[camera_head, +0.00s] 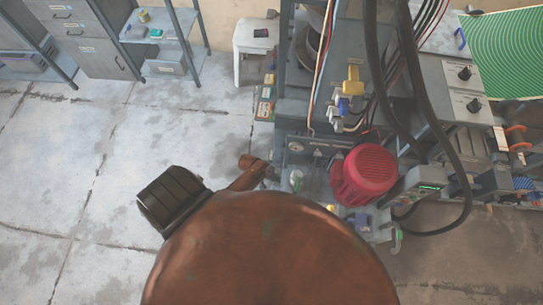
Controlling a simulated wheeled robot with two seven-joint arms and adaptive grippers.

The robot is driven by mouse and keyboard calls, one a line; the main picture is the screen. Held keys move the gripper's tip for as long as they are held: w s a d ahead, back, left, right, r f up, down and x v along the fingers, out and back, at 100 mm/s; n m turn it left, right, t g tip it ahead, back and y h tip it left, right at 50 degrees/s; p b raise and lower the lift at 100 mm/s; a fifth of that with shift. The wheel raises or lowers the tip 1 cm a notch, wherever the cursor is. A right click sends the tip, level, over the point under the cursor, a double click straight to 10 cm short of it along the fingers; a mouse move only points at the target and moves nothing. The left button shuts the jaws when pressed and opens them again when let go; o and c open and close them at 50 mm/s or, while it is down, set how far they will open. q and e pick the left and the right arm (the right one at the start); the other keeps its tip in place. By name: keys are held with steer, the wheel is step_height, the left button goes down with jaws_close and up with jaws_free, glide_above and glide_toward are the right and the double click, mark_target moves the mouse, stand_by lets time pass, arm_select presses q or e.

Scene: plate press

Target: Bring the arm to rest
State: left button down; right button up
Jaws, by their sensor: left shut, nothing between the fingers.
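My left arm comes out past the large copper-brown rounded shape at the bottom, which seems to be part of my body. Its brown link ends beside the left side of the machine. My left gripper (271,173) is small there, shut and empty, close to the machine's lower front; I cannot tell whether it touches. My right gripper and right arm are not in view.
The grey machine (292,108) with a red finned motor (365,175), hanging black hoses (420,105) and small fittings fills the right. A white stool (257,38), shelf (165,50) and drawer cabinet (92,47) stand at the back. The concrete floor (60,170) at left is clear.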

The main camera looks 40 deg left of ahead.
arm_select(q)
steer(key=shift+m+y, duration=0.3)
steer(key=shift+s+a+f, duration=0.25)
steer(key=shift+s+f, duration=0.5)
steer(key=shift+f, duration=0.15)
steer(key=shift+s+a+f, duration=0.2)
steer(key=shift+s+f, duration=0.55)
steer(key=shift+f, duration=0.1)
steer(key=s+a+f+m+g+y, duration=0.1)
steer(key=s+f, duration=0.4)
steer(key=s, duration=0.6)
steer(key=s+f+m+g+y, duration=0.1)
steer(key=s+f+m, duration=0.3)
steer(key=s, duration=0.8)
steer(key=s+a+f+m+g+y, duration=0.1)
steer(key=s+f, duration=0.5)
steer(key=s, duration=0.6)
steer(key=shift+s+a+f+m, duration=0.25)
steer(key=shift+a+f+m, duration=0.15)
steer(key=shift+m, duration=0.4)
